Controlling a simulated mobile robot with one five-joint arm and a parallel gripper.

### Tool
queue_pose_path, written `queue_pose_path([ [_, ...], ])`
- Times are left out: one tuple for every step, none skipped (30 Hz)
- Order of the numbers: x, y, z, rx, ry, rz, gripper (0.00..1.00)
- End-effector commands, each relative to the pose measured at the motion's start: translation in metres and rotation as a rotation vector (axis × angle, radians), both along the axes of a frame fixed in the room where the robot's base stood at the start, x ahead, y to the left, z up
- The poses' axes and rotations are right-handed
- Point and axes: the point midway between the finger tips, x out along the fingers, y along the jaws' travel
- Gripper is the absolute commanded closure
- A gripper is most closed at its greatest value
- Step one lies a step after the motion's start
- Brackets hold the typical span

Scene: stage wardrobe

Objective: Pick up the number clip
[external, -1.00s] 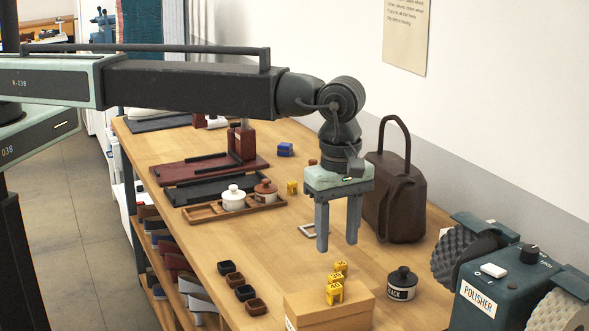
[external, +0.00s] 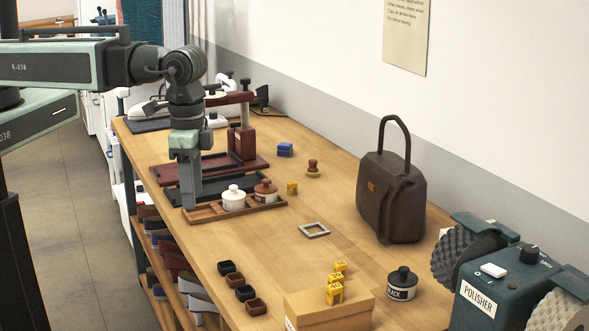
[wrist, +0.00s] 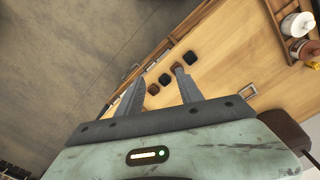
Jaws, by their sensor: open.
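Small yellow clips, which look like number clips, show in the external view. Several yellow clips (external: 335,291) are on the cardboard box (external: 318,312) at the front. My gripper (external: 188,205) points down at the left edge of the bench, by the left end of the wooden tray. In the wrist view my gripper (wrist: 158,72) is open with nothing between its fingers.
The wooden bench (external: 250,218) has clear room around the grey square frame (external: 314,230). The brown bag (external: 395,205), black tin (external: 402,284) and polisher (external: 490,285) stand to the right. Pots sit on the tray (external: 205,213); small dark cups (external: 236,280) line the left edge.

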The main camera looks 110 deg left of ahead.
Motion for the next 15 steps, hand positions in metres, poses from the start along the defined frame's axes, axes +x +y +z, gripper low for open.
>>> queue_pose_path([
  [-0.019,0.001,0.0,0.0,0.0,-0.087,0.57],
  [-0.024,0.001,0.0,0.0,0.0,-0.135,0.57],
  [-0.028,0.001,0.0,0.0,0.0,-0.184,0.57],
  [-0.03,0.001,0.0,0.0,0.0,-0.21,0.57],
  [-0.031,0.002,0.0,0.0,0.0,-0.229,0.57],
  [-0.032,0.002,0.0,0.0,0.0,-0.242,0.57],
  [-0.031,0.002,0.0,0.0,0.0,-0.247,0.57],
  [-0.031,0.002,0.0,0.0,0.0,-0.248,0.57],
  [-0.03,0.002,0.0,0.0,0.0,-0.247,0.57],
  [-0.03,0.002,0.0,0.0,0.0,-0.247,0.57],
  [-0.03,0.002,0.0,0.0,0.0,-0.246,0.57],
  [-0.03,0.002,0.0,0.0,0.0,-0.246,0.58],
  [-0.03,0.002,0.0,0.0,0.0,-0.246,0.58],
  [-0.03,0.002,0.0,0.0,0.0,-0.245,0.58],
  [-0.03,0.002,0.0,0.0,0.0,-0.245,0.58],
])
